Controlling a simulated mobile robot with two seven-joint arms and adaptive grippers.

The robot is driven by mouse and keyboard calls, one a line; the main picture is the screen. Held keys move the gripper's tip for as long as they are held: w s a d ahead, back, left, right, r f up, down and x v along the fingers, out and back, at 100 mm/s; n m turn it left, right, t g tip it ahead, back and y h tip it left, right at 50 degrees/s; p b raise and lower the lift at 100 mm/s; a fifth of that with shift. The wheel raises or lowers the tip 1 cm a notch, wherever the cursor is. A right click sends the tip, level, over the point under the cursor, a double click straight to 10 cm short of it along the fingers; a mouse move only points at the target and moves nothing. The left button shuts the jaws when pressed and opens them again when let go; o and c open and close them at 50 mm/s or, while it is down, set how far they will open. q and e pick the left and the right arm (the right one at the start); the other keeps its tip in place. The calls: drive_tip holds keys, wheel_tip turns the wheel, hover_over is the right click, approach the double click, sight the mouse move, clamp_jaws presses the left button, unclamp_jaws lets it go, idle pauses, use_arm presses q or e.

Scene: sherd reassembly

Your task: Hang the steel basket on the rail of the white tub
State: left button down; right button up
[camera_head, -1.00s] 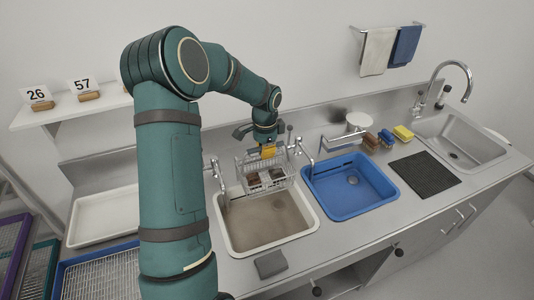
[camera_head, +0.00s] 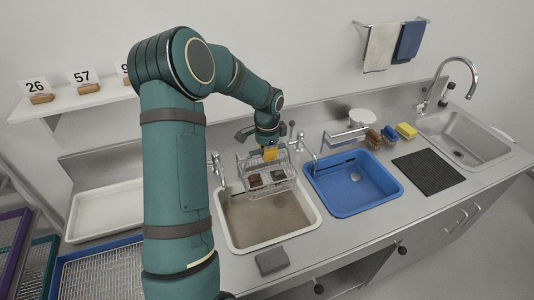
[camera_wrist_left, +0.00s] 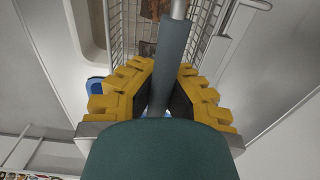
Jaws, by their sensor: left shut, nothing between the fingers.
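The steel basket (camera_head: 284,182) is a wire basket with dark brown pieces in it. It is over the back part of the white tub (camera_head: 277,238), level or nearly so. In the left wrist view the basket (camera_wrist_left: 205,22) shows beyond the fingers, with a grey handle grip (camera_wrist_left: 169,62) running up the middle. My left gripper (camera_head: 270,153), with yellow fingers, is at the basket's top; it also shows in the left wrist view (camera_wrist_left: 163,85). It is shut, and I cannot tell how the fingers touch the grip. The tub's rail is not clearly visible. My right gripper is out of view.
A blue tub (camera_head: 342,210) stands right of the white one. Taps (camera_head: 300,142) rise behind the tubs. A grey block (camera_head: 271,261) lies on the front edge. A dark mat (camera_head: 426,172) and coloured blocks (camera_head: 406,131) are to the right. A white tray (camera_head: 100,236) is at left.

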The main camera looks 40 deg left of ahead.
use_arm(q)
drive_tip(key=c, duration=1.1)
unclamp_jaws()
drive_tip(key=shift+o, duration=0.2)
wheel_tip(320, 180, up, 12)
drive_tip(key=shift+d+r, duration=0.1)
